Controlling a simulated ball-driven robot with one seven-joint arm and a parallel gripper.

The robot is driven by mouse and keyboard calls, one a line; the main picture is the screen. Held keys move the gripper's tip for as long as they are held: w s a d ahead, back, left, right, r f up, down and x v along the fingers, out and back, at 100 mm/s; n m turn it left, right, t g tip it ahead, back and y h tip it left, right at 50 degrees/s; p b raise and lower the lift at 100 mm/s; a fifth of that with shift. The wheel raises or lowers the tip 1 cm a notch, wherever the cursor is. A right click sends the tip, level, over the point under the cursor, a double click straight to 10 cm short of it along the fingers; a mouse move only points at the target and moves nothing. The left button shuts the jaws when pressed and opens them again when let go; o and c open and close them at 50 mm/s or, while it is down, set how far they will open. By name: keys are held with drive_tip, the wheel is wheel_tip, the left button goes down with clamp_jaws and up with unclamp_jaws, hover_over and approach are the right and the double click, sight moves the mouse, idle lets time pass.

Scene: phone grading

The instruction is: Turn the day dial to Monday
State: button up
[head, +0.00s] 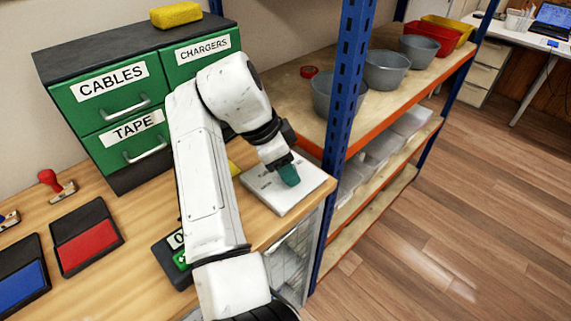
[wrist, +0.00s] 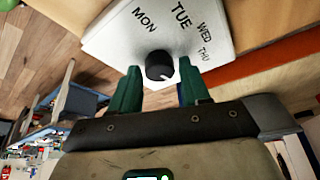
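The day dial is a white panel (wrist: 110,42) with a round black knob (wrist: 159,66) in the wrist view. MON, TUE, WED and THU are printed in an arc beyond the knob. A small white mark shows on the knob's lower right edge, away from MON. The panel (head: 302,193) lies on the right part of the bench in the head view, where my gripper (head: 287,172) hides the knob. In the wrist view, my gripper (wrist: 160,72) is open, its green fingers apart on either side of the knob; contact cannot be told.
Green drawers (head: 122,93) stand behind my arm, with a yellow block (head: 176,14) on top. A red pad (head: 88,238), a blue pad (head: 20,279) and a stamp (head: 52,182) lie on the left. A blue shelf post (head: 345,100) rises close to the panel's right.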

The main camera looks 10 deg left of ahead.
drive_tip(key=c, duration=0.7)
